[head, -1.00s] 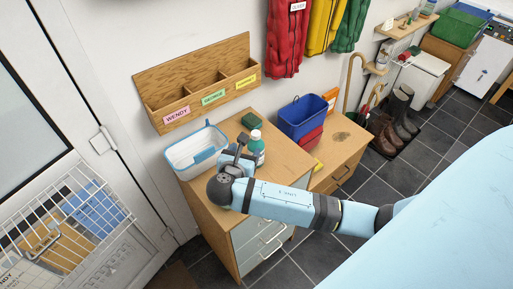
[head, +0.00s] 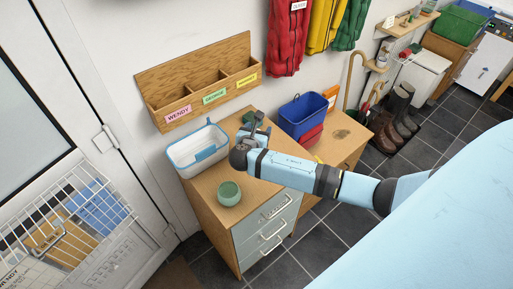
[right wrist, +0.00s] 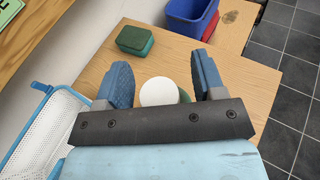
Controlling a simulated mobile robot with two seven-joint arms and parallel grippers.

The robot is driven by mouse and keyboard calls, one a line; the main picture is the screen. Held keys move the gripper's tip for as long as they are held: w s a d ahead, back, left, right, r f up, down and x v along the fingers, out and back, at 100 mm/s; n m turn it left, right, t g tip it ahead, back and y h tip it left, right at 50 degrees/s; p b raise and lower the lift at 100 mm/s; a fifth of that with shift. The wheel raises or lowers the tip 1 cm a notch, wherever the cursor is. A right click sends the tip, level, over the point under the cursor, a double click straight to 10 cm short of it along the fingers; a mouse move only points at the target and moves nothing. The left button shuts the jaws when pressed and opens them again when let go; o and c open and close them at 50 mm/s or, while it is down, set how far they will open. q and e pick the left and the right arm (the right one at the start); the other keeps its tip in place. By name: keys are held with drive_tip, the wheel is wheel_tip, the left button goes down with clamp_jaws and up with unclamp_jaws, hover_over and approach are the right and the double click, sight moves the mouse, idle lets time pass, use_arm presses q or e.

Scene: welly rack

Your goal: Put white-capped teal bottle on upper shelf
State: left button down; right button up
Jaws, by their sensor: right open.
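The white-capped teal bottle shows in the right wrist view as a round white cap (right wrist: 157,91) with a sliver of teal beside it. In the head view my right gripper and arm hide the bottle. My right gripper (head: 252,131) is over the wooden cabinet top (head: 208,190). In the right wrist view its two blue fingers (right wrist: 164,72) are apart, with the cap between them and no clear grip on it. A wall shelf (head: 406,24) with small items is at the upper right, above a smaller ledge (head: 376,67). My left gripper is not in view.
A white-and-blue basket (head: 198,148) and a round green pot (head: 229,193) stand on the cabinet. A dark green box (right wrist: 135,40) lies beyond the gripper. A blue bin (head: 303,116) stands on the lower bench. A wooden name-labelled organiser (head: 195,80) hangs on the wall.

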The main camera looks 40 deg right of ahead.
clamp_jaws()
drive_tip(key=shift+r, duration=0.1)
idle(0.3)
